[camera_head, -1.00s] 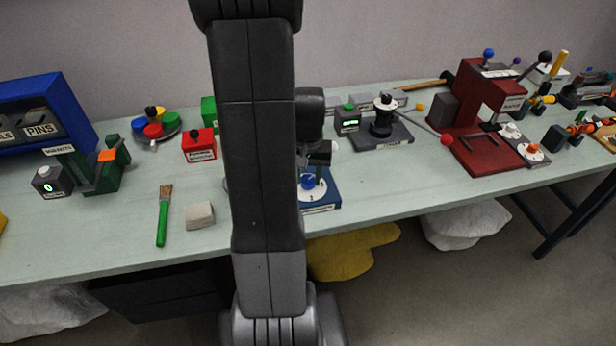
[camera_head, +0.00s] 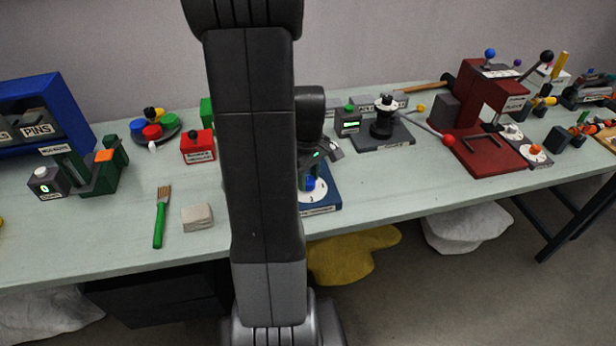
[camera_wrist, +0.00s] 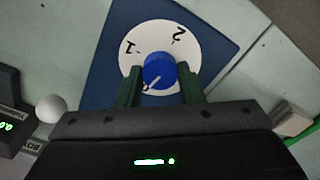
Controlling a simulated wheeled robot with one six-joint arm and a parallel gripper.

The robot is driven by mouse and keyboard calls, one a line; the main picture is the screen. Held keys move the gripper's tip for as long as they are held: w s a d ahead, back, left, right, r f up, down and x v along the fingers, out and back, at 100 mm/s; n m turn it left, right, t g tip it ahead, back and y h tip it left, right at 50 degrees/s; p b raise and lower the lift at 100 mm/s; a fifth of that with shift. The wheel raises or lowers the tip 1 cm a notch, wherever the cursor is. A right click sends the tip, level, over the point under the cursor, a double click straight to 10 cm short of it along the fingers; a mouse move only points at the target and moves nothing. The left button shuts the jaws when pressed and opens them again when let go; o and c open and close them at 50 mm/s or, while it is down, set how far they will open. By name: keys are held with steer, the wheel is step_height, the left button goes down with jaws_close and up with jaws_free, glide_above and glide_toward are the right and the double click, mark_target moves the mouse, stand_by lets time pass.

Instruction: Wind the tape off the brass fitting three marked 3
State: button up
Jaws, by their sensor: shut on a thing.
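A blue knob (camera_wrist: 158,70) with a pale pointer line sits at the middle of a white round dial (camera_wrist: 190,47) with the figures 1 and 2 in view. The dial is on a dark blue base (camera_wrist: 105,62). My gripper (camera_wrist: 161,78) is shut on the knob, one dark green finger on each side. In the head view, the knob (camera_head: 309,184), the dial (camera_head: 317,194) and the base (camera_head: 332,196) show partly behind my arm, with a 3 on the dial's near side. I cannot make out a brass fitting or tape in either view.
A red box (camera_head: 198,147), a green-handled brush (camera_head: 160,218) and a beige block (camera_head: 197,217) lie to the left. A grey post device (camera_head: 383,128) and a red press (camera_head: 478,150) stand to the right. The bench front between block and base is clear.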

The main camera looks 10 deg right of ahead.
mark_target(308, 180)
steer(key=shift+n, duration=1)
steer(key=o, duration=1)
step_height(308, 180, up, 14)
